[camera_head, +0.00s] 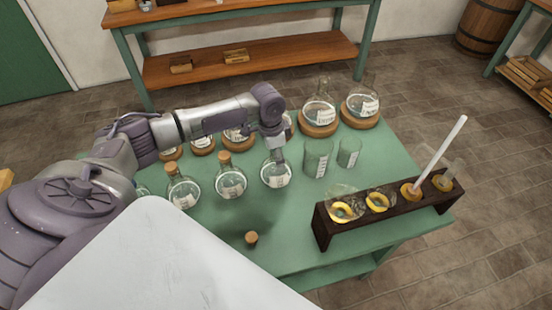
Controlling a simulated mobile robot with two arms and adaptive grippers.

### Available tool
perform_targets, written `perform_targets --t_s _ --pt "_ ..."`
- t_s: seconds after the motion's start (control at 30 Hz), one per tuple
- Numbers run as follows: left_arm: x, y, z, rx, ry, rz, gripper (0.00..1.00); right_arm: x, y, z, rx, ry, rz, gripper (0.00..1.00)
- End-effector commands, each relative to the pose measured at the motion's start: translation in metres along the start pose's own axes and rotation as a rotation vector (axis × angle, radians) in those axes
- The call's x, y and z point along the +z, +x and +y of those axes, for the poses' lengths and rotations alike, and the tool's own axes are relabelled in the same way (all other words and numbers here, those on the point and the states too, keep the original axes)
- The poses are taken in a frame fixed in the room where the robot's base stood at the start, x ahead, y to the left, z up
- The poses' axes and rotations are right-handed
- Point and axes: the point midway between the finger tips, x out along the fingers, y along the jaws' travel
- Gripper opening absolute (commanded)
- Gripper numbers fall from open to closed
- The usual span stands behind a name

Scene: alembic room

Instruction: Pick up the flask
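A round glass flask (276,176) with a white label and clear liquid stands out in the front row on the green table (290,250). My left arm comes in from the left above the row. My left gripper (275,148) points down at this flask's neck and covers its top. I cannot tell whether the fingers are closed on the neck, or whether the flask touches the table. To its left are two similar corked flasks, one in the middle (230,184) and one farther left (183,193). My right gripper is not in view.
A loose cork (251,239) lies near the table's front. Two glass beakers (317,160) stand right of the flask. Behind are larger flasks on cork rings (319,124). A dark wooden rack (385,213) with glassware and a white rod (441,154) is at right.

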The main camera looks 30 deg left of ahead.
Motion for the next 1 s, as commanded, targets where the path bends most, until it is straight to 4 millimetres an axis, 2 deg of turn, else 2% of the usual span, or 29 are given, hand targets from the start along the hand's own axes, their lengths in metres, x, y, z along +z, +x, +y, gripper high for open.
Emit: perform_targets --t_s 0.03,0.07,0.37,1.0 --pt "0.0001 -0.0002 -0.0001 0.000 0.000 0.000 0.57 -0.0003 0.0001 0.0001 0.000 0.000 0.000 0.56" --pt "0.0001 -0.0002 -0.0002 0.000 0.000 0.000 0.52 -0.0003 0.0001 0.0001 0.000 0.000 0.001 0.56" --pt "0.0001 -0.0005 -0.0002 0.000 0.000 0.000 0.02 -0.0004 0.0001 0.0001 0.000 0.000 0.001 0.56" --pt "-0.0008 -0.0043 -0.0010 -0.001 -0.001 0.002 0.00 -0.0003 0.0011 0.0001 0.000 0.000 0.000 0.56"
